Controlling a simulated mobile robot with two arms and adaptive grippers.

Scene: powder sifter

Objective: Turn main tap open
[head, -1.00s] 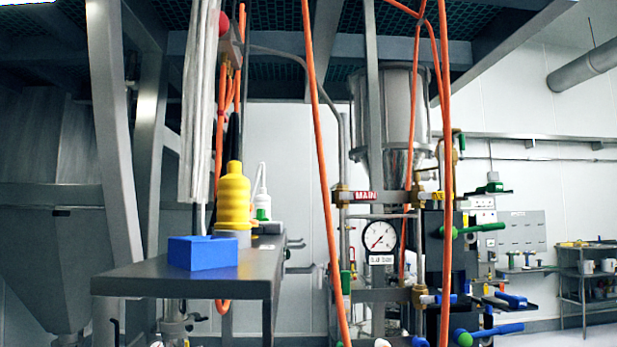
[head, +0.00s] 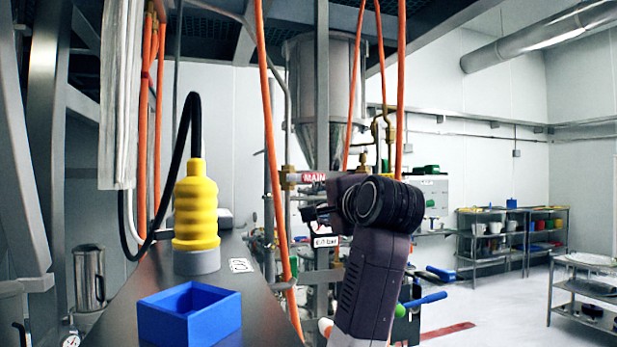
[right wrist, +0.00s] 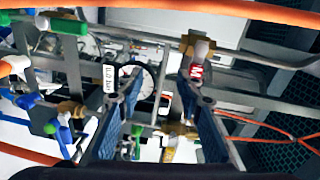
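The main tap shows as a brass valve (head: 289,178) with a red and white MAIN label (head: 313,177) beside it, on the pipework in the middle of the head view. My right gripper (head: 312,213) is just below and right of the label in that view; my own wrist hides part of the pipework behind it. In the right wrist view, the two fingers of the gripper (right wrist: 157,95) stand apart with nothing gripped between them. There the brass valve (right wrist: 196,44) and label (right wrist: 196,72) are ahead of the right finger's tip. My left gripper is not in view.
Orange hoses (head: 270,130) hang in front of the pipework. A pressure gauge (right wrist: 140,84) sits between the fingers in the wrist view.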

